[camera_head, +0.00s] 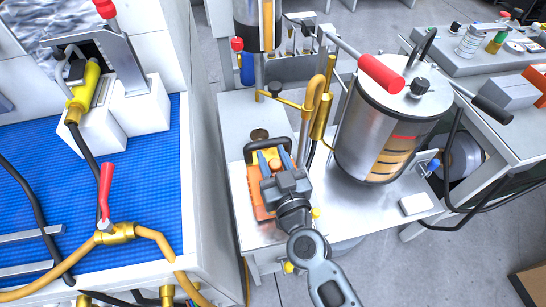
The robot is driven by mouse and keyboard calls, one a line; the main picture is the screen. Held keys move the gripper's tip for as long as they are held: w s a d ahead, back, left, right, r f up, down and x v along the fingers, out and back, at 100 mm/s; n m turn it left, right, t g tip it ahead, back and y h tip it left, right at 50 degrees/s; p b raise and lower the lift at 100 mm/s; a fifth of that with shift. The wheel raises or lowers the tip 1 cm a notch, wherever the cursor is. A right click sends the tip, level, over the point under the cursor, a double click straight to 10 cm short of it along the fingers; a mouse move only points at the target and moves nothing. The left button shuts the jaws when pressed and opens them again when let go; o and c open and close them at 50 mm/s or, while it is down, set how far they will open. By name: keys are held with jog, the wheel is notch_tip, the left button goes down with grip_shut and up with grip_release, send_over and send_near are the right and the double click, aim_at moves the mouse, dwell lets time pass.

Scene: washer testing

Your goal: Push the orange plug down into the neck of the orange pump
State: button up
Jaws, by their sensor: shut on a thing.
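The orange pump (257,204) stands on the white table in the middle of the head view, with a dark curved handle (268,144) at its far end. My gripper (272,158) reaches over the pump from the front right. Its two blue fingers point away from me, toward the dark handle. A small piece of orange shows between the fingers, and I take it to be the orange plug; my gripper and wrist hide most of it. The pump's neck is hidden under my gripper, so I cannot tell whether the plug touches it.
A large steel tank (372,138) with a red-handled lever (381,74) stands close to the right of my arm. Brass pipes (318,104) rise between tank and pump. A blue-matted bench (150,190) is on the left. A brass valve (115,234) sits on it.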

aim_at(278, 171)
jog(key=o, duration=1.1)
jog(key=shift+s, duration=0.1)
jog(key=shift+v, duration=3.8)
jog(key=shift+d, duration=0.1)
jog(key=s+d+m+h, duration=0.2)
jog(key=s+d+h, duration=0.2)
jog(key=s+d, duration=1.1)
jog(key=s+d+r+m+g+h, duration=0.1)
jog(key=s+d+r, duration=0.1)
jog(key=s+r, duration=0.3)
jog(key=s+d+r+m+g+h, duration=0.1)
jog(key=s+d+r, duration=0.2)
jog(key=s+r, duration=0.3)
jog(key=s, duration=0.5)
jog(key=shift+d, duration=0.25)
